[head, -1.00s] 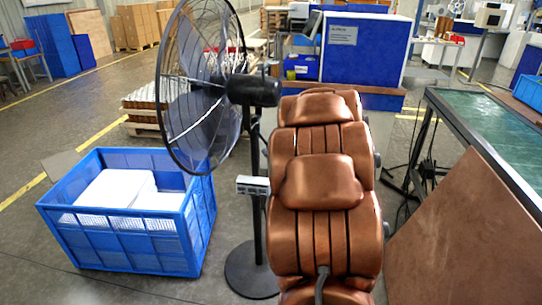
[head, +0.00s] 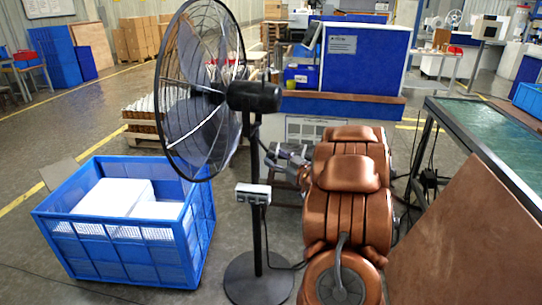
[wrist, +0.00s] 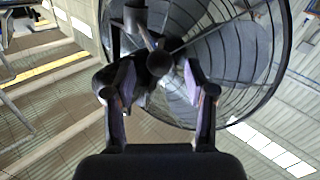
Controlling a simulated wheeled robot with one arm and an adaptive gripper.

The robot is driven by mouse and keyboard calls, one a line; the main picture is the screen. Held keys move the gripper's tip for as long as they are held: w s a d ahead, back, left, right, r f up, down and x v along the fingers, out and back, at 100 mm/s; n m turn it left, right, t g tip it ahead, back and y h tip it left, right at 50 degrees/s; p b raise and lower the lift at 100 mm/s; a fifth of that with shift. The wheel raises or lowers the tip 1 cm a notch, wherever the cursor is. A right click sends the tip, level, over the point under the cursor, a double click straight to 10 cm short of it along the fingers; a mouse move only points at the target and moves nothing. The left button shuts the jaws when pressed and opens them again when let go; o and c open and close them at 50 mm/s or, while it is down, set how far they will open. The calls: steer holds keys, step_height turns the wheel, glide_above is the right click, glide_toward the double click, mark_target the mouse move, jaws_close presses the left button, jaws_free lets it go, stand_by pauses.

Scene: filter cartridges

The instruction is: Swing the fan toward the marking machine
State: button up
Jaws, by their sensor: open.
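The black pedestal fan (head: 200,90) stands upright left of my arm, its round cage facing left and its motor housing (head: 254,97) on the right. A small grey control box (head: 253,194) sits on its pole. My gripper (head: 283,160) is just right of the pole, below the motor housing, partly hidden by my copper arm. In the wrist view, my gripper (wrist: 157,80) has its fingers apart, with the fan's dark motor part (wrist: 158,60) showing between or beyond them; contact cannot be told. I cannot tell which machine is the marking machine.
A blue crate (head: 190,235) with white contents stands left of the fan base. A blue cabinet (head: 365,65) stands behind. A green-topped table (head: 480,130) and a brown board (head: 450,235) are at right. Cartons (head: 140,38) are at the back left.

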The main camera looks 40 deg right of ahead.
mark_target(274, 157)
steer(key=shift+w+d, duration=0.15)
steer(key=shift+w, duration=1.4)
jaws_close()
